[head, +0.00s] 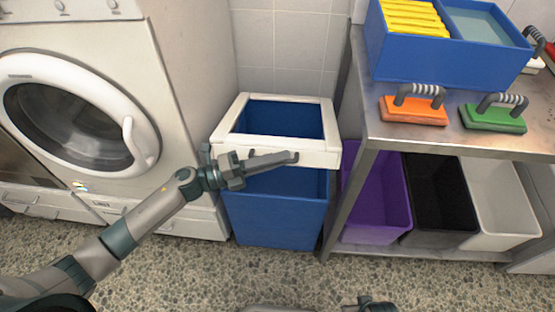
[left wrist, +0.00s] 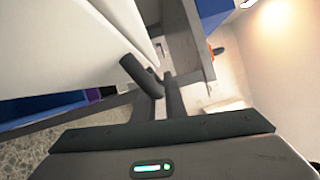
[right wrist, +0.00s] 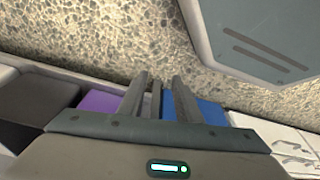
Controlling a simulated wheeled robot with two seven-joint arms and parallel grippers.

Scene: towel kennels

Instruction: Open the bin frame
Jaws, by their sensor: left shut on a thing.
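The white bin frame (head: 318,155) lies across the top of the blue bin (head: 278,215) and looks about level. Blue shows through its open middle. My left gripper (head: 284,158) is at the frame's front face, shut on a dark handle there. In the left wrist view the dark handle (left wrist: 138,72) meets the fingertips, beside the frame's white surface (left wrist: 60,50). The fingers hide part of the handle. My right gripper (right wrist: 158,85) is low, pointing down over the floor, with its fingers apart and empty. Only a bit of it shows at the head view's bottom edge.
A washing machine (head: 85,110) stands close on the left. A metal table (head: 455,135) stands close on the right, with a blue caddy (head: 425,65) and brushes on top. Purple (head: 378,200), black and white bins stand under it. The speckled floor (head: 200,275) in front is clear.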

